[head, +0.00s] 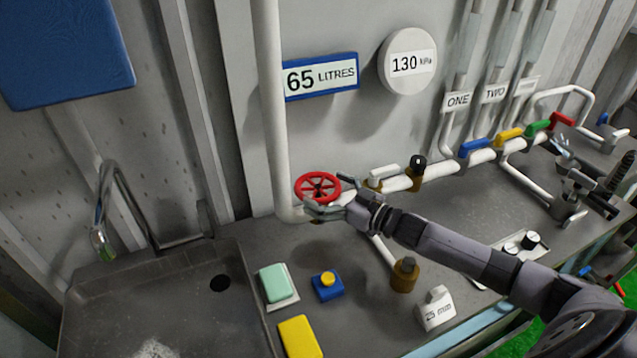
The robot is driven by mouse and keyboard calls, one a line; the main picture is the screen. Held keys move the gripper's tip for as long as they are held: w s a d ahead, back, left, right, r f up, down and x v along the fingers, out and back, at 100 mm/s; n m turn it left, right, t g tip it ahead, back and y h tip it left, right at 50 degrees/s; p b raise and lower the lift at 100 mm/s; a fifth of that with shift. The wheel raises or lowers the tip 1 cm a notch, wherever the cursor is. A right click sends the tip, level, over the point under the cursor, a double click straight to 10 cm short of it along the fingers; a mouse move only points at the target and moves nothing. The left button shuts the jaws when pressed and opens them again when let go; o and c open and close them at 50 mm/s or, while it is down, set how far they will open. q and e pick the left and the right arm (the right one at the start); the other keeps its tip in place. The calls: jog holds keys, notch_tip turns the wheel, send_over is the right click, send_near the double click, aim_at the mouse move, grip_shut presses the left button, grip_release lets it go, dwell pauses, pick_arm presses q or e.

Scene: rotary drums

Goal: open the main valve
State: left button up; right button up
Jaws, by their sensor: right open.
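A red spoked handwheel (317,187), which looks like the main valve, sits on the white pipe near its lower bend by the wall. My right gripper (328,198) reaches in from the right and is open at the wheel's right and front edge. One finger lies low by the rim and the other is to its right. The gripper hides part of the wheel's lower right side. I cannot tell whether the fingers touch the rim.
Blue (474,147), yellow (509,136), green and red lever valves line the white pipe at right. A brown-and-black fitting (404,273) and a white "25 mm" block (436,309) stand in front of my arm. A sink (150,300) with a tap is at left.

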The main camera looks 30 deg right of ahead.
jog(key=shift+x, duration=1.05)
jog(key=shift+s, duration=0.1)
jog(key=c, duration=0.8)
